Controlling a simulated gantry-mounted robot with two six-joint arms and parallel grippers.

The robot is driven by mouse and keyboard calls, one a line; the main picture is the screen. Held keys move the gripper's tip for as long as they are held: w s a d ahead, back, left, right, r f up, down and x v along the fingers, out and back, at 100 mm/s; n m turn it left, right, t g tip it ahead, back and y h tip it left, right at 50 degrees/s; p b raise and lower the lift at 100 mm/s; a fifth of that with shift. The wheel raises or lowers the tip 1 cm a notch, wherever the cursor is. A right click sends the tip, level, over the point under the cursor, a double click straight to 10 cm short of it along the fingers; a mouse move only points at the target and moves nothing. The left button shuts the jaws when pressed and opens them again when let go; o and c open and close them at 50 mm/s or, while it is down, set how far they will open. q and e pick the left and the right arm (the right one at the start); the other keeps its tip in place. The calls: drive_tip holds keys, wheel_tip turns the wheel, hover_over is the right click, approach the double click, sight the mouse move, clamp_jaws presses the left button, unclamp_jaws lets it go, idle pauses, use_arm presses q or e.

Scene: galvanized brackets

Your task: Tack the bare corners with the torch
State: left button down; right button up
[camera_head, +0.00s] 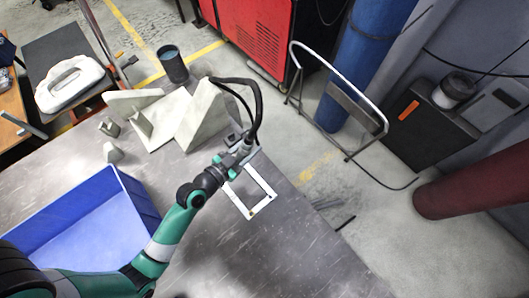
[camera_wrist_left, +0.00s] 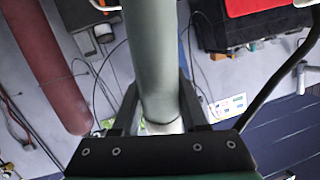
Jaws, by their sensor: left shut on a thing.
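A pale rectangular bracket frame (camera_head: 238,203) lies flat on the grey table, with a small dark spot at its near corner. The other corners are too small or too covered to judge. My left gripper (camera_head: 242,150) is over the frame's far end and hides part of it. It is shut on the torch, whose grey-green cylindrical body (camera_wrist_left: 152,55) stands between the two dark fingers in the left wrist view (camera_wrist_left: 158,118). Black hoses rise from the torch in the head view. The torch tip is hidden. My right gripper is not in view.
A blue bin (camera_head: 120,205) stands at the table's left. A red machine (camera_head: 250,35), a metal cart frame and a blue cylinder (camera_head: 362,60) are beyond. The table's near right is clear.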

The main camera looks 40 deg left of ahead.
use_arm(q)
drive_tip(key=s+a+n+y, duration=0.4)
drive_tip(key=a+n, duration=0.1)
drive_tip(key=a, duration=0.4)
wheel_tip(320, 180, down, 6)
drive_tip(key=b, duration=0.5)
drive_tip(key=shift+f+g, duration=0.15)
drive_tip(key=shift+g, duration=0.15)
drive_tip(key=shift+f+b, duration=0.5)
drive_tip(key=shift+b, duration=0.15)
idle(0.5)
drive_tip(key=shift+f, duration=0.15)
idle(1.4)
wheel_tip(320, 180, up, 6)
drive_tip(key=p, duration=0.5)
drive_tip(key=shift+r+p, duration=0.2)
drive_tip(key=shift+p, duration=0.15)
